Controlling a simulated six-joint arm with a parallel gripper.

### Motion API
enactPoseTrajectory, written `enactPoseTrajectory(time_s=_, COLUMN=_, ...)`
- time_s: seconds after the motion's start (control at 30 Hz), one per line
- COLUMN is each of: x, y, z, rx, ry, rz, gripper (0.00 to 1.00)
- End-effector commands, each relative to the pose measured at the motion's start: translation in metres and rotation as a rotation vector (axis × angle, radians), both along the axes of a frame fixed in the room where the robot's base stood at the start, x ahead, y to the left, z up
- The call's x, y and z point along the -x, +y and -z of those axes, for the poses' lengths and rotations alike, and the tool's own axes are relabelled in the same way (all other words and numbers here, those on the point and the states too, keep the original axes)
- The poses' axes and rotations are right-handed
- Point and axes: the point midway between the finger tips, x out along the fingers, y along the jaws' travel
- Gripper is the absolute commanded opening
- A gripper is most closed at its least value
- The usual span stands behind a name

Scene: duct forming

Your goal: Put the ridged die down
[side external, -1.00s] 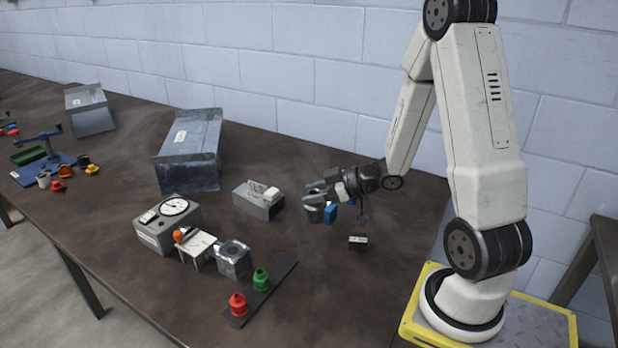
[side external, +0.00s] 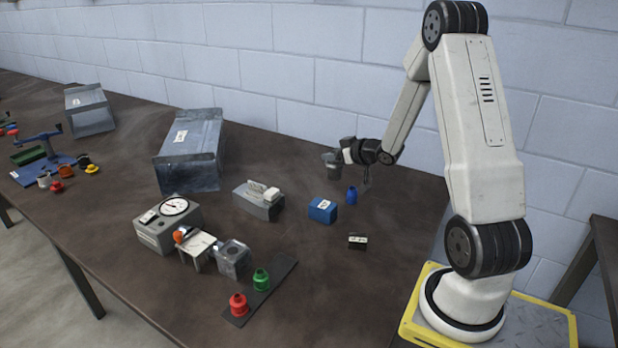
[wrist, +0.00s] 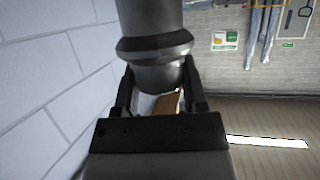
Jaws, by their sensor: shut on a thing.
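The ridged die (wrist: 155,45) is a dark grey round piece with a raised band around it. It fills the upper middle of the wrist view. My gripper (wrist: 158,92) is shut on it, with one black finger on each side. In the side external view the grey die (side external: 331,160) hangs at the left end of my gripper (side external: 341,157), over the back of the brown table (side external: 290,270), near the wall. I cannot tell whether its bottom touches the table.
A blue block (side external: 322,209) and a small blue piece (side external: 351,194) stand in front of my gripper. A grey slotted block (side external: 258,200) is left of them. A small dark box (side external: 357,241) lies nearer. Bare table lies right of the blue pieces.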

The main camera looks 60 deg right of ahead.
Motion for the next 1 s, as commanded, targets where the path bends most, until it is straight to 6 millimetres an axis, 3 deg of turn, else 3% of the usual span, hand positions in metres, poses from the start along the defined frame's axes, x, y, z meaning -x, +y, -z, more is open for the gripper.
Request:
enactPoseTrajectory(time_s=0.27, x=-0.019, y=-0.011, z=0.009, rx=0.002, ry=-0.003, rz=-0.003, gripper=0.0)
enactPoseTrajectory(time_s=0.77, x=-0.074, y=-0.045, z=0.038, rx=0.003, ry=-0.003, rz=-0.003, gripper=0.0)
enactPoseTrajectory(time_s=1.0, x=-0.093, y=-0.056, z=0.061, rx=0.001, ry=-0.003, rz=-0.004, gripper=0.0)
